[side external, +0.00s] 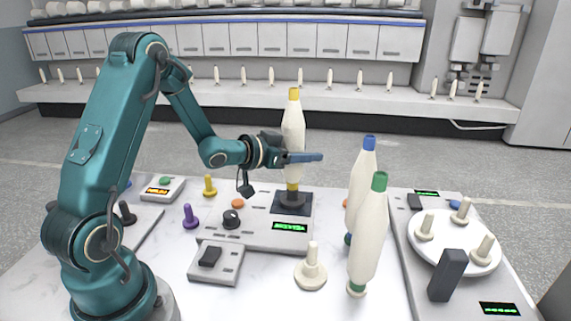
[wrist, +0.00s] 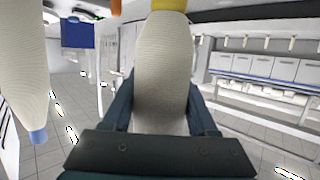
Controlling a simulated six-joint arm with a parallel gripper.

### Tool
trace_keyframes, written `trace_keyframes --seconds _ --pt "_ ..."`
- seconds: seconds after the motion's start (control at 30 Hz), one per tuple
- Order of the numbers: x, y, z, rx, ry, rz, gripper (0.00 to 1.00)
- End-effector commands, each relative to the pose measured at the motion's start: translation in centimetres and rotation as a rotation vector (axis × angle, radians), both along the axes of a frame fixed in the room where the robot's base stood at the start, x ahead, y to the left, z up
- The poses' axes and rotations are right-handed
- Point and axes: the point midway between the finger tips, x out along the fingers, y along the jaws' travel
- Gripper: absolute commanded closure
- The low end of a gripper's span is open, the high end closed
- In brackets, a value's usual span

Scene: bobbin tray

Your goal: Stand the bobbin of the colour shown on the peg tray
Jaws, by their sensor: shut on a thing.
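A cream bobbin with a yellow top (side external: 293,122) stands upright in my gripper (side external: 300,157), which is shut around its middle. Its yellow lower end meets or hovers just over a dark square block (side external: 290,203); I cannot tell which. In the wrist view the bobbin (wrist: 163,70) fills the space between the jaws. A blue-topped bobbin (side external: 362,180) and a green-topped bobbin (side external: 369,240) stand close together to the right. The peg tray (side external: 450,258) is a white round plate with three cream pegs at the far right, all bare. I cannot tell which thing shows the colour.
A dark upright block (side external: 447,275) stands at the tray's front. A cream peg on a round base (side external: 311,268) is at front centre. A switch box (side external: 216,262), a purple peg (side external: 190,216) and a yellow peg (side external: 210,186) lie left of centre.

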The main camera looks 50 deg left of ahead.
Motion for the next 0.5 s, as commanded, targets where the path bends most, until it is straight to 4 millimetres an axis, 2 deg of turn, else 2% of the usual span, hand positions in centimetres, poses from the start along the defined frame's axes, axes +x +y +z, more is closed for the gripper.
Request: trace_keyframes --seconds 0.17,0.2,0.27,0.3,0.5 --pt "0.01 0.00 0.04 0.000 -0.001 0.000 1.00" --pt "0.01 0.00 0.04 0.000 -0.001 0.000 0.37" --pt "0.01 0.00 0.04 0.000 -0.001 0.000 0.14" --pt "0.01 -0.01 0.04 0.000 -0.001 0.000 0.06" --pt "0.01 -0.01 0.03 0.000 0.000 0.000 0.06"
